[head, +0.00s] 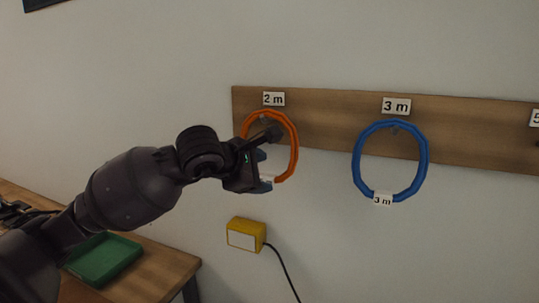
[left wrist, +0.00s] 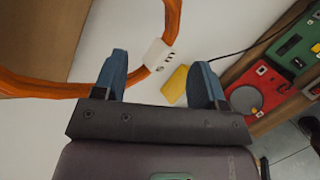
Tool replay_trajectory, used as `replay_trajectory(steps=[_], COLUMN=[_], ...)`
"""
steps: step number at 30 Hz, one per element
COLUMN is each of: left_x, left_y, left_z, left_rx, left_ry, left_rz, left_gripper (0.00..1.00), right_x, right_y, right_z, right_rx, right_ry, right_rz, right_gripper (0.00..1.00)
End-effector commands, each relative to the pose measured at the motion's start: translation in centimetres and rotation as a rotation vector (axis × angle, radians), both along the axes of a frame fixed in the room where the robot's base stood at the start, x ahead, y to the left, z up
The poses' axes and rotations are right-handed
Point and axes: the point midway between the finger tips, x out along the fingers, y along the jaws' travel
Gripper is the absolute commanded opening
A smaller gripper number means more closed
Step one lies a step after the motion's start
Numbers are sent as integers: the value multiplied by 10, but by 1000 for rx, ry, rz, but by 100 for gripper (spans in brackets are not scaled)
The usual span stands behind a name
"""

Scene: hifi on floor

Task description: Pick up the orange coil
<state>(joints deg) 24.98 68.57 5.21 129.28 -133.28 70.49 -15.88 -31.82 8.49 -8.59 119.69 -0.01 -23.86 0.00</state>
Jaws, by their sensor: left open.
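The orange coil (head: 291,146) hangs on the wooden wall board below the "2 m" label (head: 274,99). My left gripper (head: 265,171) is at the coil's lower left and hides part of it in the head view. In the left wrist view, the orange coil (left wrist: 172,22) curves beyond the fingers and passes behind the left finger. A white tag (left wrist: 158,55) is on it. My left gripper (left wrist: 162,80) is open, its blue fingertips apart with nothing seen gripped between them. Whether a finger touches the coil cannot be told. My right gripper is not in view.
A blue coil (head: 424,158) with a "3 m" tag hangs to the right on the board (head: 334,110). A yellow box (head: 246,234) with a black cable is on the wall below. A green tray (head: 103,260) sits on a wooden bench at lower left.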

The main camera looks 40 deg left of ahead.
Motion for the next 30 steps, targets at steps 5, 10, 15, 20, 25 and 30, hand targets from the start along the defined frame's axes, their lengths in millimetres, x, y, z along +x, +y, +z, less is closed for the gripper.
replay_trajectory(steps=[5,10,15,20,25,30], left_x=[8,25,42,47,47,47], left_y=[-3,-13,-15,-16,-16,-16], left_z=[-4,-15,-25,-27,-27,-27], left_rx=[-2,-4,-3,-2,-1,-1], left_ry=[0,1,1,0,-1,0], left_rz=[-1,-3,-1,-1,-1,-1], left_gripper=[65,65,65,65,65,42], right_x=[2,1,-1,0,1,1], right_y=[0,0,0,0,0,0], right_z=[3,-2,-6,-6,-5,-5], right_rx=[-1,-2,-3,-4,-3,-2], right_ry=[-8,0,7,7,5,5], right_rz=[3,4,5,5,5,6], right_gripper=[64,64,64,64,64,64])
